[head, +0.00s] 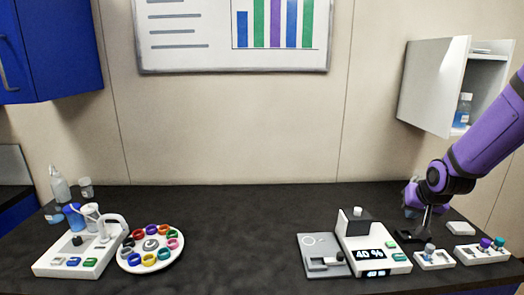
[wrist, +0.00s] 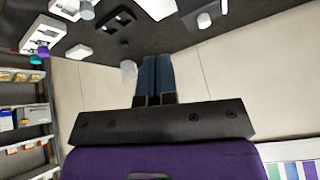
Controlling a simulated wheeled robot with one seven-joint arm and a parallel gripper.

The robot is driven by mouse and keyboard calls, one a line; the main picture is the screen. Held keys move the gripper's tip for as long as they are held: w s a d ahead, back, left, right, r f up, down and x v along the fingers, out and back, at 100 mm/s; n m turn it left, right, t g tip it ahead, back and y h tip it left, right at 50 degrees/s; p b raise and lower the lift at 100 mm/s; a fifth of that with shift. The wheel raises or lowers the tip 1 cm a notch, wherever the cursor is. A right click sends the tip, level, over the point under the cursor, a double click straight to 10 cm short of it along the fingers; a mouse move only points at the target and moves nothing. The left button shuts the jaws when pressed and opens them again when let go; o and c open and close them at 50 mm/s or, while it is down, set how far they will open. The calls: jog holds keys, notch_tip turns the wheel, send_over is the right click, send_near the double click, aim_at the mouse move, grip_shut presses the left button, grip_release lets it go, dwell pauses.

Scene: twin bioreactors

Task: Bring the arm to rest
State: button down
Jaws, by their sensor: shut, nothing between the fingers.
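My purple arm reaches in from the right edge in the head view, with its black wrist joint above the right part of the dark bench (head: 230,215). My gripper (wrist: 156,62) shows in the wrist view with its two dark blue-grey fingers side by side. It is shut and holds nothing. In the head view the fingers are hard to make out against the dark bench and the small items there. The wrist view is turned over, with the bench at the top and the wall below.
A white device reading 40 % (head: 370,256) stands beside a grey plate (head: 322,262). Small white holders (head: 434,262) sit below my wrist. An open wall cabinet (head: 432,85) is close to my arm. A round tray of coloured rings (head: 124,258) is at left. The bench middle is clear.

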jog(key=s+a+r+n, duration=0.1)
jog(key=s+a+r, duration=0.2)
jog(key=s+r, duration=0.3)
jog(key=s+a+r+n, duration=0.1)
jog(key=s+a+r, duration=0.3)
jog(key=s, duration=0.9)
jog(key=s+a+r+n+g, duration=0.1)
jog(key=s+a+r, duration=0.2)
jog(key=s+r, duration=0.6)
jog(key=shift+s+a+r+n, duration=0.3)
dwell(1.3)
